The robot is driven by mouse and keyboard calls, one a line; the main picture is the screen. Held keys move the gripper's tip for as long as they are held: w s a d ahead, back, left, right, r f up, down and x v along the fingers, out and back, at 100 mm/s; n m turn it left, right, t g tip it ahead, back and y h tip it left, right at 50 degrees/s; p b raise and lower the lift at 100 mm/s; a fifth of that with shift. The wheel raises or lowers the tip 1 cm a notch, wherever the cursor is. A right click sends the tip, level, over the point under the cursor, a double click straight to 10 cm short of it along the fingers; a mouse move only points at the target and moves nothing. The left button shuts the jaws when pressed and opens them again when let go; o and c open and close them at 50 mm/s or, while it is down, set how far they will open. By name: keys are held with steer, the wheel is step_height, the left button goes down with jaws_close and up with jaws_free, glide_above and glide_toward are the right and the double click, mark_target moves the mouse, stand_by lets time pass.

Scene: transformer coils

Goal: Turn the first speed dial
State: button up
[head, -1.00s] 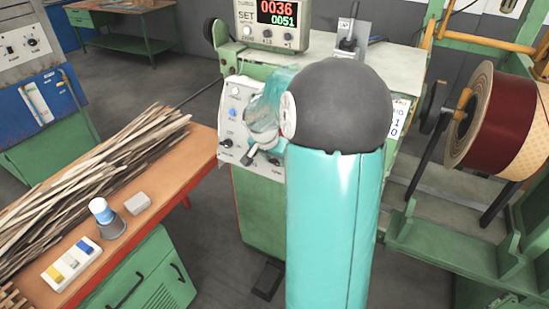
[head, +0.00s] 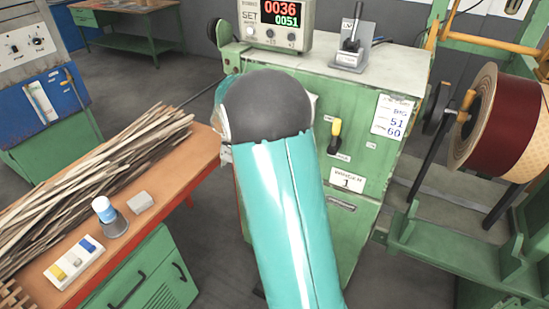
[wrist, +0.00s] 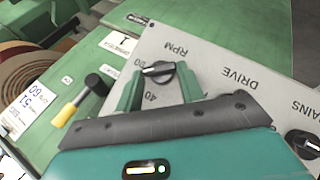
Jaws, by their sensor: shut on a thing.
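In the wrist view, a black dial (wrist: 158,70) with a pale pointer sits on a grey panel (wrist: 215,50) beside the lettering RPM and the marks 20 and 40. My gripper (wrist: 157,82) has one green finger on each side of the dial and is shut on it. Part of the dial is hidden by the gripper body. A second black dial (wrist: 303,144) is at the right edge, near lettering that ends in "AINS". In the head view, my arm hides the panel, the dials and my gripper.
The green machine (head: 375,165) carries a yellow-handled lever (head: 335,130), a display box (head: 275,22) reading 0036 and 0051, and a black lever (head: 351,38) on top. An orange bench (head: 160,190) with wooden strips (head: 90,175) is at left. A large reel (head: 495,115) is at right.

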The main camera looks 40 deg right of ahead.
steer(key=shift+w+a+n+g+h, duration=0.1)
steer(key=shift+w+n+g+h, duration=0.05)
steer(key=shift+n+g+h, duration=0.2)
stand_by(0.4)
steer(key=o, duration=1)
steer(key=v, duration=1.3)
steer(key=shift+a+r, duration=0.2)
steer(key=shift+a, duration=0.05)
steer(key=shift+w+a, duration=0.1)
